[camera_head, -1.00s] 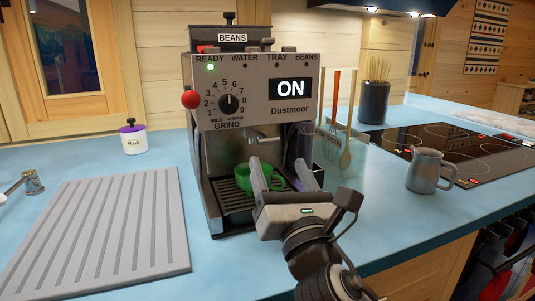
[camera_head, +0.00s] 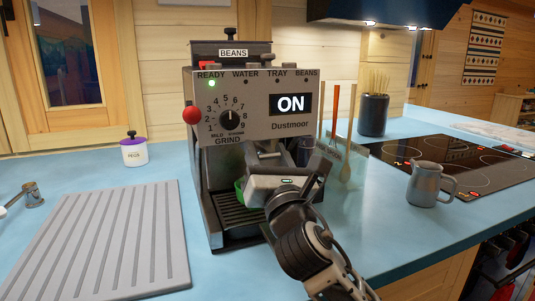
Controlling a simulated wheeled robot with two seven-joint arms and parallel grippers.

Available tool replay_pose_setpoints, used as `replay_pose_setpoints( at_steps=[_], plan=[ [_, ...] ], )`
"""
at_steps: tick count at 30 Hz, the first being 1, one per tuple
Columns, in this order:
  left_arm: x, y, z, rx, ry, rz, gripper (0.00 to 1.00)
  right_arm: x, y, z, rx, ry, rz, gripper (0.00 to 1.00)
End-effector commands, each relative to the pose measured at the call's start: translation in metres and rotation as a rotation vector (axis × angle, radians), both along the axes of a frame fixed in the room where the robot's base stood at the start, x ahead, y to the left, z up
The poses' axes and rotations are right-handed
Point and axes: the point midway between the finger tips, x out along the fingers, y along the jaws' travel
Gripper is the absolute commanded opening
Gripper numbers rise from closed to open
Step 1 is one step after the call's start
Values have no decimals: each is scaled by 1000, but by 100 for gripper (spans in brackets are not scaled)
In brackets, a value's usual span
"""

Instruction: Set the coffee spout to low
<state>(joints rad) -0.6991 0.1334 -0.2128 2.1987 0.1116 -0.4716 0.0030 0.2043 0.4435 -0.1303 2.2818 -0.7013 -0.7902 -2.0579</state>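The coffee machine (camera_head: 251,95) stands on the blue counter with its display reading "ON" and a green light under READY. Its metal spout (camera_head: 266,149) shows partly, below the front panel. My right gripper (camera_head: 275,178) is in front of the machine's opening, just below the spout, pointing inward. Its fingers are mostly hidden behind its own body, so I cannot tell whether they are open or touch the spout. A green cup (camera_head: 239,190) stands on the drip tray (camera_head: 232,216), mostly hidden by the gripper. My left gripper is not in view.
A grey ribbed drying mat (camera_head: 105,240) lies left of the machine. A white jar with a purple lid (camera_head: 134,152) stands behind it. A container with wooden utensils (camera_head: 340,155) is close on the right. A metal jug (camera_head: 427,185) stands farther right, by the black hob (camera_head: 450,160).

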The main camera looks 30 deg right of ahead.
Motion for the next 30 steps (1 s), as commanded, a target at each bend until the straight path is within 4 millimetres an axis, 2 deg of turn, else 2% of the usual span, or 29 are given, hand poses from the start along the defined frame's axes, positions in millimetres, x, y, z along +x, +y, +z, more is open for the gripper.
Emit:
replay_pose_setpoints(
  at_steps=[1, 2, 5, 10, 13, 23, 24, 26, 30],
  plan=[
    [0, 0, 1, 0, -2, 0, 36, 0, -1, 0, 0, 0, -5, 14],
    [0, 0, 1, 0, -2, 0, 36, 0, -1, 0, 0, 0, -5, 6],
    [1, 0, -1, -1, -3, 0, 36, 0, -2, -3, -1, 1, -6, 5],
    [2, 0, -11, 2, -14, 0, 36, 0, -2, -36, -2, 6, -7, 5],
    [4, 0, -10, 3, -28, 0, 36, 0, -2, -49, -2, 4, -7, 5],
    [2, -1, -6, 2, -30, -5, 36, 0, -2, -55, 0, 9, -8, 5],
    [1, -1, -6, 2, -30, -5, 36, 0, -2, -55, 1, 11, -7, 49],
    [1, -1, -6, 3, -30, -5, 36, 0, -2, -56, 1, 12, -7, 64],
    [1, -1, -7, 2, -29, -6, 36, 0, -1, -54, 0, 6, -6, 64]
  ],
)
